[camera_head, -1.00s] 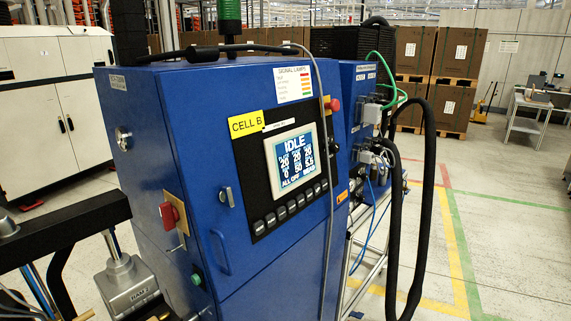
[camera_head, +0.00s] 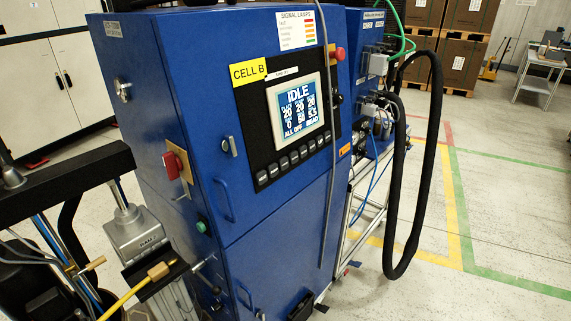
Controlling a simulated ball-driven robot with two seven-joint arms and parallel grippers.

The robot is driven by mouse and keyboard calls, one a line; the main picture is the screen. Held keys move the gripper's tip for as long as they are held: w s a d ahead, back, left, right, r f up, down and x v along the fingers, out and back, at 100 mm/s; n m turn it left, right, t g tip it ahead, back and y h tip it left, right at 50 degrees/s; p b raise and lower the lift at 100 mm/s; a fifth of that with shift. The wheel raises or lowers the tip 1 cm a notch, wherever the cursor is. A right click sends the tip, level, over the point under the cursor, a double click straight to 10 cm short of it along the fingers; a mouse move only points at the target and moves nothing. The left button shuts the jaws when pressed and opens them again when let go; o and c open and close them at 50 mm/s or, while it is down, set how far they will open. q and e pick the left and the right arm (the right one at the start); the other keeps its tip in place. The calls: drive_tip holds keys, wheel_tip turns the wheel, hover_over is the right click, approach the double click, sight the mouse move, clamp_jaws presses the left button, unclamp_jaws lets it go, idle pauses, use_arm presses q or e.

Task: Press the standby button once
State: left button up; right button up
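A blue control cabinet (camera_head: 190,120) with a yellow CELL B label (camera_head: 248,71) stands in the middle of the head view. Its screen (camera_head: 299,108) reads IDLE and ALL OFF. Below the screen is a slanted row of several dark buttons (camera_head: 295,158); their small labels are too small to read, so I cannot tell which one is standby. A green button (camera_head: 201,227) sits lower on the cabinet's left part. Neither of my grippers is in view.
A red switch (camera_head: 174,163) on a yellow plate and a red knob (camera_head: 341,54) stick out from the cabinet. A grey cable hangs down its front right. A thick black hose (camera_head: 425,170) loops at the right. Open floor (camera_head: 510,210) lies further right.

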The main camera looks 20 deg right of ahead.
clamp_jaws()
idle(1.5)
